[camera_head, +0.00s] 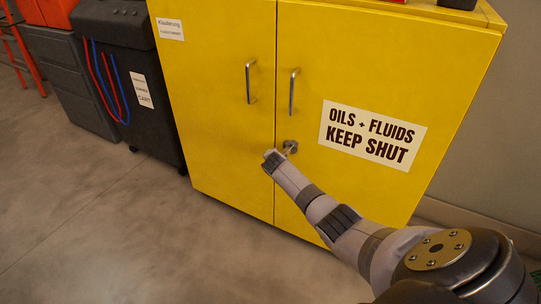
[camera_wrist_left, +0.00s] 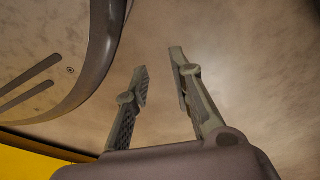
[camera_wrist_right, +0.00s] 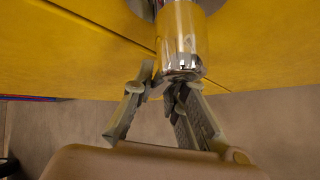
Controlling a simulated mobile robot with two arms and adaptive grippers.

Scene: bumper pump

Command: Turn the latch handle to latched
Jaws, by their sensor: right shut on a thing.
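The yellow cabinet (camera_head: 340,60) has two closed doors. A small metal latch handle (camera_head: 291,146) sits on the right door, beside the seam and below the door pulls. In the right wrist view it shows as a shiny round metal piece (camera_wrist_right: 182,40) standing out from the yellow door. My right gripper (camera_head: 271,158) is at the latch, with its fingers (camera_wrist_right: 163,88) closed in on the latch's lower end. The fingers partly hide the gripped part, and the handle's exact angle is hard to tell. My left gripper (camera_wrist_left: 160,75) is open and empty above the floor.
Two vertical door pulls (camera_head: 250,82) (camera_head: 293,92) stand above the latch. A sign (camera_head: 372,134) reads "OILS + FLUIDS KEEP SHUT". A dark cart with red and blue hoses (camera_head: 128,85) stands left of the cabinet. The floor (camera_head: 110,235) in front is clear.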

